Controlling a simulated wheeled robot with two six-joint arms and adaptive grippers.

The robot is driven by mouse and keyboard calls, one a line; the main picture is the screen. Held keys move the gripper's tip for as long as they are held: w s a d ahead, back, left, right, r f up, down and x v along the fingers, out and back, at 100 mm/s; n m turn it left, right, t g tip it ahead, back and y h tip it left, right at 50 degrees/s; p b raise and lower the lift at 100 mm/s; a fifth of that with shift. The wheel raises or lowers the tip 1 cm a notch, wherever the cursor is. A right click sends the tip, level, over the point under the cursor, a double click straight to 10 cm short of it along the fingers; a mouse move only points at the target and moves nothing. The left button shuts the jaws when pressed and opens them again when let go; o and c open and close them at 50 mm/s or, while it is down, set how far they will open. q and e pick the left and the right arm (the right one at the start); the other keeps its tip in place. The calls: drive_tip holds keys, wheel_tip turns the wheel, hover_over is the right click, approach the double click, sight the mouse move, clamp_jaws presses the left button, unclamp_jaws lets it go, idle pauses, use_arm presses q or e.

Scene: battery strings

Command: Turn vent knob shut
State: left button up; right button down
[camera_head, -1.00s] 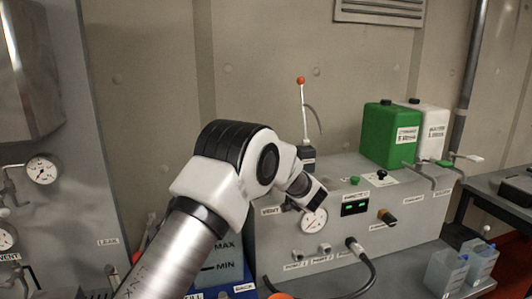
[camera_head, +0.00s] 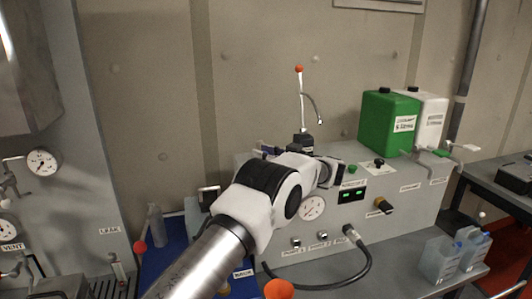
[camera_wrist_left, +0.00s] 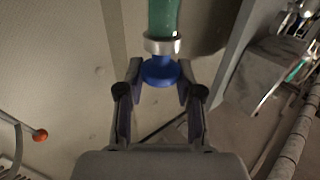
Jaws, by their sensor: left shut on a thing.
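In the left wrist view, a round blue knob-like piece (camera_wrist_left: 160,72) sits under a silver collar (camera_wrist_left: 162,44) on a green tube (camera_wrist_left: 164,17). My left gripper (camera_wrist_left: 160,84) has a dark finger on each side of this blue piece and is shut on it. No label shows beside it there. In the head view, dark parts of my left gripper (camera_head: 268,150) show just beyond my white wrist, by the grey machine's left end; the held piece is not clear there. A VENT label (camera_head: 12,246) shows on the left panel. My right gripper is out of view.
A black hose (camera_head: 368,262) curves in front. Clear containers (camera_head: 440,262) stand at right.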

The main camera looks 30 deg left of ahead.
use_arm(q)
drive_tip(key=shift+a+f, duration=0.1)
drive_tip(key=shift+f, duration=0.25)
drive_tip(key=o, duration=1.1)
drive_tip(key=shift+s, duration=0.1)
drive_tip(key=shift+a, duration=0.5)
drive_tip(key=d, duration=1.2)
drive_tip(key=shift+s, duration=0.1)
drive_tip(key=shift+f, duration=0.1)
